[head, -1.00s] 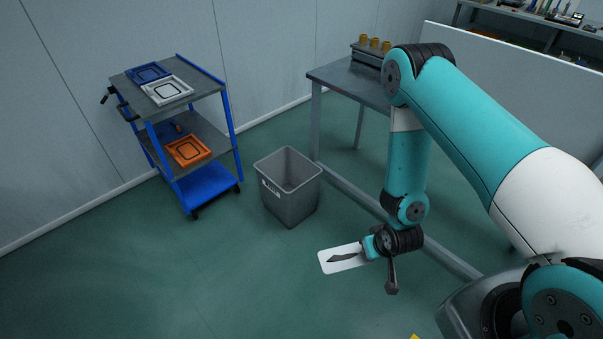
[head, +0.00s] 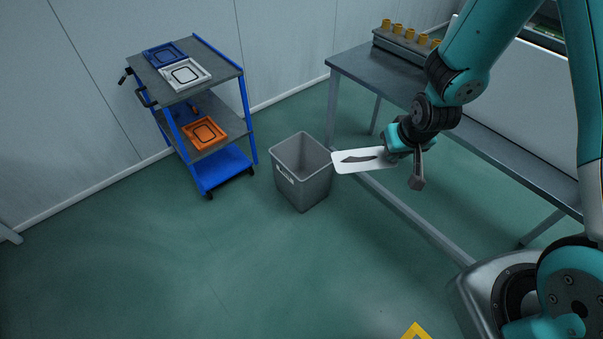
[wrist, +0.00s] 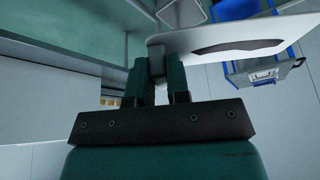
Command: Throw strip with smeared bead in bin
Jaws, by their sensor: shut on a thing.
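A white strip with a dark smeared bead (head: 345,167) extends left from my gripper (head: 391,149) in the head view. My gripper is shut on its right end. The strip also shows in the wrist view (wrist: 205,40), running right from the fingers (wrist: 160,82). The grey bin (head: 305,195) with a pale label stands on the floor left of my gripper. The strip's left tip overlaps the bin's right rim in the picture; the head view does not show how high above it the strip is. The visible inside of the bin looks empty.
A blue and grey cart (head: 213,168) with blue, white and orange trays stands left of the bin. A grey table (head: 385,78) with a rack of yellow-topped pieces stands behind my gripper. The floor in front of the bin is clear.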

